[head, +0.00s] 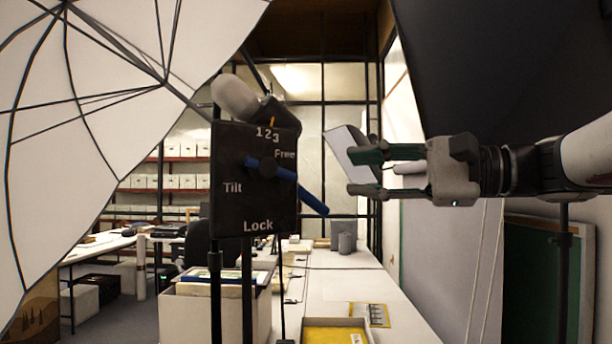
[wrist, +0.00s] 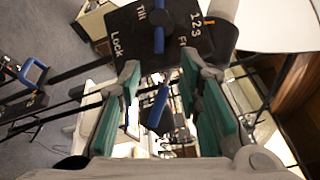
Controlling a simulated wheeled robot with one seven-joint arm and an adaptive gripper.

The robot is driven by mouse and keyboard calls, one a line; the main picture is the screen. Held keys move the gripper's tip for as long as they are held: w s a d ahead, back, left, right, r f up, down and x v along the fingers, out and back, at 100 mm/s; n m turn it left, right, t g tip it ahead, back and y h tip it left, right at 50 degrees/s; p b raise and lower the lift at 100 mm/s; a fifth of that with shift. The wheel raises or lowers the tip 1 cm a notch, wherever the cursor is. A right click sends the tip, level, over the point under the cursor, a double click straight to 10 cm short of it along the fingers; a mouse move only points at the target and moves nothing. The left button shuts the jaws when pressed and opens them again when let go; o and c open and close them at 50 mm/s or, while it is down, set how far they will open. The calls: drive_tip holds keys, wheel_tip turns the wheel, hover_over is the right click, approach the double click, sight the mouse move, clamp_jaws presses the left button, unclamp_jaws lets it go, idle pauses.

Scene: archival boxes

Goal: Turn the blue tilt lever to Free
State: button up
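The blue tilt lever (head: 312,200) is on a black panel (head: 233,210) marked Tilt, Free and Lock. It slants from the pivot down to the right, its long end past the panel's right edge, between the Free and Lock marks. In the wrist view the lever (wrist: 158,38) runs down the panel (wrist: 120,22) towards the gap between the fingers. My gripper (head: 352,173) is right of the lever's end in the head view, fingers pointing left. The wrist view shows the green-padded fingers (wrist: 160,68) spread apart with nothing clearly held. The lever's exact depth between them is unclear.
A white umbrella (head: 75,110) fills the left. A grey rounded part (head: 235,96) sits above the panel, and dark stand poles (head: 247,290) run below it. A long white table (head: 340,290) with boxes lies beneath. A large dark panel (head: 510,70) is upper right.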

sight(291, 174)
drive_tip(key=x, duration=1)
drive_tip(key=shift+a, duration=0.35)
drive_tip(key=shift+c, duration=0.2)
clamp_jaws()
